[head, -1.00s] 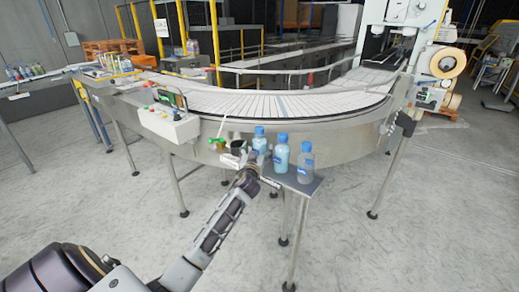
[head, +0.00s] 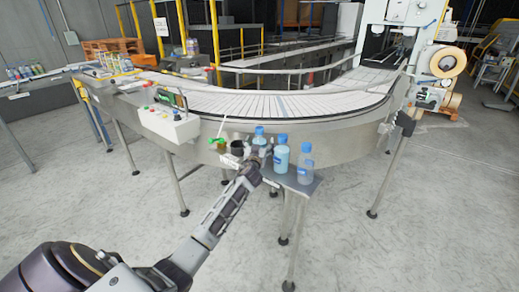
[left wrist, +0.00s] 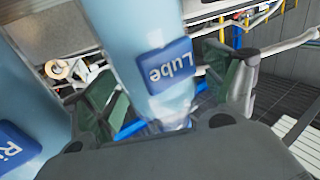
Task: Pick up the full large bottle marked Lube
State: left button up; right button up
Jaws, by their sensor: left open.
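The large bottle marked Lube (left wrist: 135,30) is filled with pale blue and has a blue label; it fills the middle of the left wrist view, upside down there. My left gripper (left wrist: 170,88) is open, with one green-padded finger on each side of the bottle; I cannot tell whether they touch it. In the head view my left gripper (head: 263,158) is in front of the leftmost bottle (head: 258,137), which appears to be the Lube one, and hides its lower part. My right gripper is not in view.
A pale blue bottle (head: 281,158) stands close to the right on the small shelf (head: 303,187); a clearer blue-capped bottle (head: 305,166) is beyond it. A label starting "Ri" (left wrist: 15,145) is close by. The curved conveyor (head: 270,103) runs behind. A dark cup (head: 237,147) is left.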

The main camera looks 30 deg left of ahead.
aim_at(260, 128)
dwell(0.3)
pick_arm(q)
jog(key=c, duration=1.5)
jog(key=shift+r, duration=0.1)
jog(key=shift+r, duration=4.95)
